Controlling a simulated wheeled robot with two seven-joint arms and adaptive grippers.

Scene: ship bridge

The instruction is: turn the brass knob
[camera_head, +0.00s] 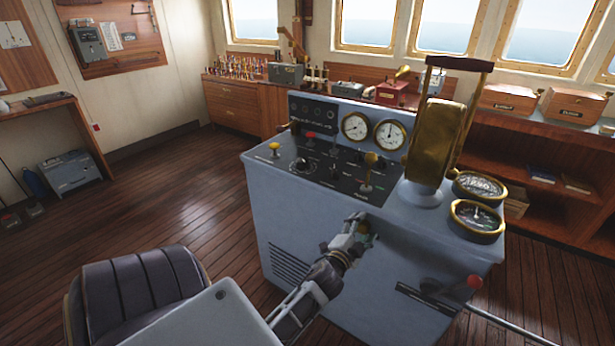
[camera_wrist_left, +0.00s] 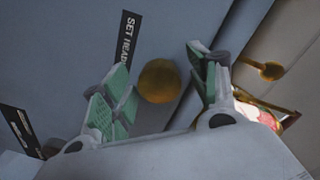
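The round brass knob (camera_wrist_left: 159,81) sits on the console's blue-grey front face, beside a black label reading "SET HEAD", the rest of which is hidden. My left gripper (camera_wrist_left: 160,92) is open, with its green-padded fingers on either side of the knob. A gap shows between the knob and each finger pad. In the head view, my left gripper (camera_head: 364,232) is at the upper front face of the console (camera_head: 300,225); its fingers largely hide the knob there. My right gripper is not in view.
A lever with a red ball (camera_head: 474,281) sticks out from the console's lower right front. Above are small levers, dials and a tall brass telegraph (camera_head: 437,135). A dark padded chair (camera_head: 140,290) stands at the lower left. The wooden floor left of the console is clear.

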